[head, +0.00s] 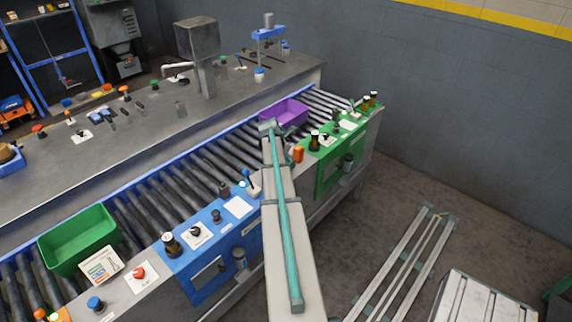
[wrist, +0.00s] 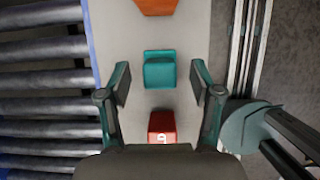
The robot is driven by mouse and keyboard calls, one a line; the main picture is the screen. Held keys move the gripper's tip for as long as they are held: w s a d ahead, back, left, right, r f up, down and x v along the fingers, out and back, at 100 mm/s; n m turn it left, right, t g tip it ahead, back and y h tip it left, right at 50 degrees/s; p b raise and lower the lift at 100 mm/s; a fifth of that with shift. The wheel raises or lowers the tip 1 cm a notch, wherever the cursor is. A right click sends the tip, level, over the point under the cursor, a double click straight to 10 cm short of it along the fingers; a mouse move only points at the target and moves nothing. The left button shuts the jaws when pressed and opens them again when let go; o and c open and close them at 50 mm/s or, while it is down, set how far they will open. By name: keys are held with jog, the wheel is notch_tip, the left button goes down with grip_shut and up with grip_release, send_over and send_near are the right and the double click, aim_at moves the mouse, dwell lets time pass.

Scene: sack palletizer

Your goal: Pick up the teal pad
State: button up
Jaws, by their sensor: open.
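The teal pad (wrist: 159,71) is a small block in the middle of the wrist view, lying on a pale flat strip. My gripper (wrist: 160,80) is open, with one dark finger to the left of the pad and one to the right. There is a visible gap on both sides, and nothing is held. I cannot tell how far the fingertips are above the strip. In the head view I cannot make out the teal pad or the fingers.
In the wrist view a red block (wrist: 162,126) lies nearer my palm and an orange block (wrist: 156,6) at the top edge. Rollers (wrist: 45,80) run along the left. In the head view a purple bin (head: 284,113) and a green bin (head: 78,240) stand on the conveyor.

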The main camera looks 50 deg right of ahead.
jog(key=shift+d+f, duration=0.25)
jog(key=shift+f, duration=0.3)
grip_shut()
jog(key=shift+r, duration=0.2)
jog(key=shift+r+b, duration=0.4)
jog(key=shift+b, duration=0.05)
jog(key=s+a+r+b, duration=0.5)
jog(key=s+a+r, duration=0.4)
jog(key=r, duration=0.3)
jog(key=shift+a, duration=0.9)
